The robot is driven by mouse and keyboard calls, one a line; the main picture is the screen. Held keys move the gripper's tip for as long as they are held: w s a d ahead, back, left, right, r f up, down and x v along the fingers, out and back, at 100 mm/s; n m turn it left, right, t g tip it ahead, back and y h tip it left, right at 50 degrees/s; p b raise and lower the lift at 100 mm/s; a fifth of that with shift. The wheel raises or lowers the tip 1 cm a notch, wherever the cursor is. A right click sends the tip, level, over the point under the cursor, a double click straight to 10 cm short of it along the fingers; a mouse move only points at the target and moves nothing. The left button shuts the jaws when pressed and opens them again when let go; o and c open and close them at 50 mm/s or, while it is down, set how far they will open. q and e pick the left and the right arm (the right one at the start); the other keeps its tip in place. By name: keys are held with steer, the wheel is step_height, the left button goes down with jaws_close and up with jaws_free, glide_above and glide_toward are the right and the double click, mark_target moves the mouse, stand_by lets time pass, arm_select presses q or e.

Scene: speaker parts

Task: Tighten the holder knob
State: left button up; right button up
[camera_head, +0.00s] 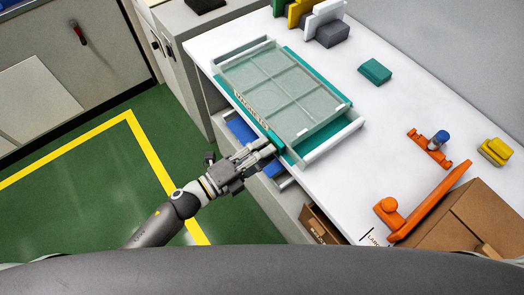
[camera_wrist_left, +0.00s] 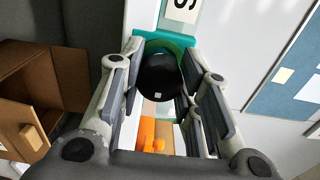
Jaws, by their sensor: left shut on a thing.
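The holder is a teal frame (camera_head: 288,158) with a clear gridded cover (camera_head: 285,95), lying on the white table. In the left wrist view a round black knob (camera_wrist_left: 159,76) sits between my finger pads, in front of a green ring and a teal edge (camera_wrist_left: 153,36). My left gripper (camera_head: 267,151) is at the holder's near edge, shut on the knob; the gripper also shows in the wrist view (camera_wrist_left: 158,95). In the head view the fingers hide the knob. My right gripper is not in view.
Orange parts (camera_head: 425,205) and a teal block (camera_head: 375,71) lie to the right on the table (camera_head: 345,185). A cardboard box (camera_head: 465,225) stands at the near right. Blue drawers or bins (camera_head: 240,128) are below the table edge. Green floor at left is clear.

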arm_select(q)
steer(key=shift+f, duration=0.1)
steer(key=o, duration=1)
steer(key=shift+a, duration=0.1)
steer(key=v, duration=1.2)
